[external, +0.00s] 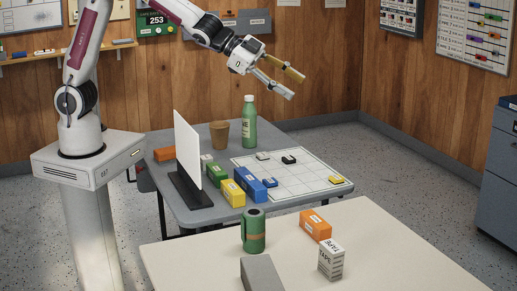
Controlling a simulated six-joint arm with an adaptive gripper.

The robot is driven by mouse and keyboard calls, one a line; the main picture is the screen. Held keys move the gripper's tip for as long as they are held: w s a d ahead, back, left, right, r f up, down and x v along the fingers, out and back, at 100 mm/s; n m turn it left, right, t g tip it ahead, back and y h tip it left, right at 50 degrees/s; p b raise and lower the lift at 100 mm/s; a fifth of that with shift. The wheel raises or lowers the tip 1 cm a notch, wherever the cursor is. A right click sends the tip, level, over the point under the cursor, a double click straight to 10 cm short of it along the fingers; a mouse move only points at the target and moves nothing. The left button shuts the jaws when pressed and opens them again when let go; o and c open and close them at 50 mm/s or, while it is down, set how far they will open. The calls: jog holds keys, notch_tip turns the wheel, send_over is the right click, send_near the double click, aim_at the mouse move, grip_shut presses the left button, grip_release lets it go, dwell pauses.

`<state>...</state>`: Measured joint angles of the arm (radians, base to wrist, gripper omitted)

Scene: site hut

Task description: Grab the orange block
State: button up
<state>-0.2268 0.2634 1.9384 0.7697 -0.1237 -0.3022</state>
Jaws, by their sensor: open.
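Two orange blocks show in the external view. My gripper (294,86) is open and empty. It is high in the air, above the level of the green bottle and up and right of it in the picture, clear of both orange blocks.
The grey table (205,204) holds the white panel (186,148), a green bottle (249,125), a brown cup (219,134), yellow (232,194), blue (249,183) and green blocks, and a gridded sheet. The cream table (400,262) holds a green cylinder (254,232), tape box (331,261) and grey block (261,273).

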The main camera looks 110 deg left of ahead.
jog(key=w+f+m+h, duration=0.2)
jog(key=w+f, duration=0.4)
jog(key=f, duration=0.1)
jog(key=m+h, duration=0.3)
jog(key=h, duration=0.3)
send_over(305, 211)
jog(key=w+a, duration=0.1)
jog(key=a, duration=0.3)
notch_tip(305, 211, down, 17)
jog(key=s+f+h, duration=0.1)
jog(key=f, duration=0.1)
jog(key=s+d+f+g+h, duration=0.1)
jog(key=f, duration=0.2)
jog(key=s+d+f+g, duration=0.1)
jog(key=f, duration=0.2)
jog(key=shift+s+f+m+h, duration=0.1)
jog(key=shift+f+m+h, duration=0.2)
jog(key=shift+h, duration=0.1)
jog(key=shift+d, duration=0.1)
jog(key=shift+x, duration=1.25)
